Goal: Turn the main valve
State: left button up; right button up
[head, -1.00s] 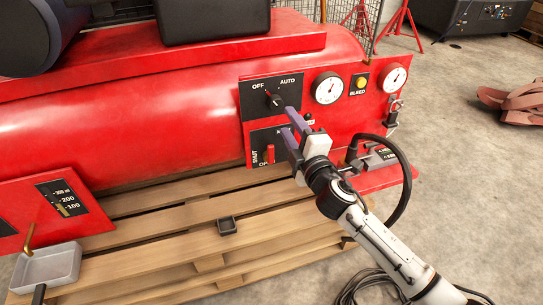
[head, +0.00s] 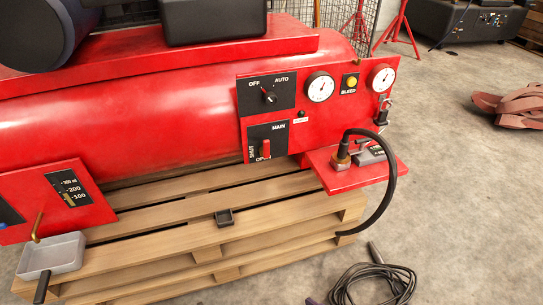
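The main valve (head: 265,148) is a red lever on a black plate (head: 283,133) marked MAIN, SHUT and OPEN, on the front of the red tank. The lever stands roughly upright in the head view, with nothing touching it. The OPEN lettering is partly covered by the lever. Above it is a black OFF/AUTO knob (head: 269,97), also untouched. My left gripper is not in view.
Two gauges and a yellow BLEED button (head: 352,80) sit right of the knob. A red shelf (head: 335,178) with a black hose (head: 391,190) juts out at the right. A wooden pallet (head: 290,213) lies below; a coiled cable (head: 375,284) is on the floor.

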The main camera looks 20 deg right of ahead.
aim_at(264, 151)
jog(key=k, duration=0.95)
jog(key=u, duration=0.65)
jog(key=i, duration=1.9)
jog(key=z, duration=0.75)
